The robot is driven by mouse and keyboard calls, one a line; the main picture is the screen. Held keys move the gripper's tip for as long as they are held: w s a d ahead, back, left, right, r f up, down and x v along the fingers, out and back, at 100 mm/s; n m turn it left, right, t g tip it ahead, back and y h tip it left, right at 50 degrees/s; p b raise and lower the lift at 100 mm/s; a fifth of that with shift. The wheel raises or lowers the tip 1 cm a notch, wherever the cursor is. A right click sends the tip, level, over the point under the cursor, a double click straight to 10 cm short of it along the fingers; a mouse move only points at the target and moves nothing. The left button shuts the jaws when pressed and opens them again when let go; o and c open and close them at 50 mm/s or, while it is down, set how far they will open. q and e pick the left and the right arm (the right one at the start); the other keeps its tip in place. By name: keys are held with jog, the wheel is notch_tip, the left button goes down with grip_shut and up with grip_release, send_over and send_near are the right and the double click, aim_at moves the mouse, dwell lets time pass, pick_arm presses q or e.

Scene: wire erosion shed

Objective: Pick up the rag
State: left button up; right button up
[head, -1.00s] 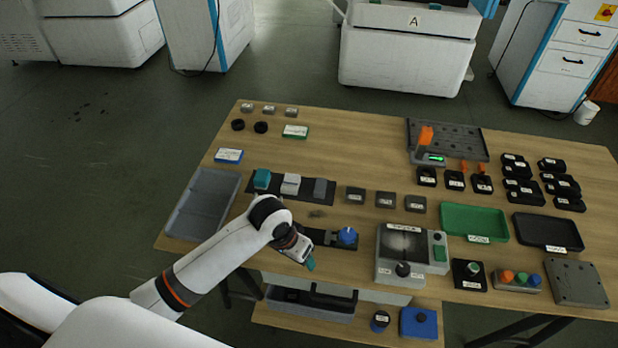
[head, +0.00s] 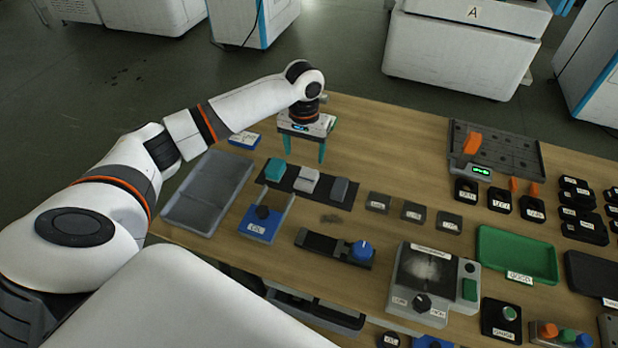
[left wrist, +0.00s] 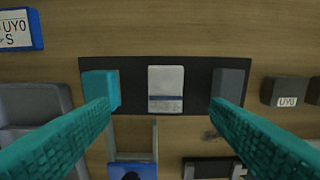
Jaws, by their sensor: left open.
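The rag (head: 307,181) looks like a small white folded cloth. It lies in the middle of a dark mat (head: 330,199), between a teal block (head: 275,169) and a dark grey block (head: 339,189). In the left wrist view the rag (left wrist: 165,90) shows a blue stripe and sits between my fingertips in the picture. My left gripper (head: 304,155) is open and empty, pointing down above and a little behind the mat in the head view. Its teal fingers (left wrist: 163,106) also frame the rag in the left wrist view. My right gripper is not in view.
A grey tray (head: 165,208) lies left of the mat. A blue block with a black knob (head: 258,229) and a black fixture with a blue knob (head: 323,244) are in front. Small dark blocks (head: 413,212) stand right. Bare table lies behind the mat.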

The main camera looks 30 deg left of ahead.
aim_at(307, 176)
pick_arm(q)
notch_tip(307, 176, down, 3)
jog(key=shift+w+f, duration=0.1)
jog(key=shift+f, duration=0.1)
jog(key=f, duration=0.2)
jog(key=d+f, duration=0.1)
jog(key=f, duration=0.1)
jog(key=shift+s+p, duration=0.3)
jog(key=shift+f, duration=0.65)
jog(key=c, duration=1.1)
